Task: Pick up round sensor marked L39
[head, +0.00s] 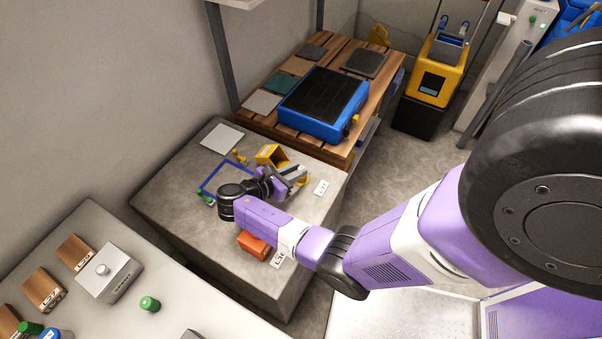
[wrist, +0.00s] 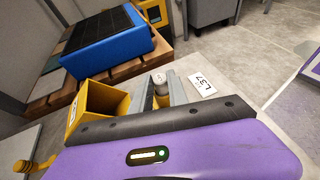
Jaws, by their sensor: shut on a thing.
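A small grey round-topped piece (wrist: 160,82), which looks like the round sensor, sits between my fingers in the wrist view. Its own marking is too small to read. My gripper (wrist: 160,94) is shut on it, with one grey finger on each side. In the head view my gripper (head: 295,176) is over the right part of the grey stone-like block (head: 180,175), and the piece there is mostly hidden. A white card (wrist: 202,83) that seems to read L37 lies just right of the fingers; it also shows in the head view (head: 321,187).
A yellow open bin (wrist: 92,105) stands close left of my fingers. An orange box (head: 253,246) lies beneath my forearm. Behind the block, a wooden pallet table (head: 335,148) bears a blue box (head: 312,120). A bench (head: 190,270) with wooden blocks stands at the front left.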

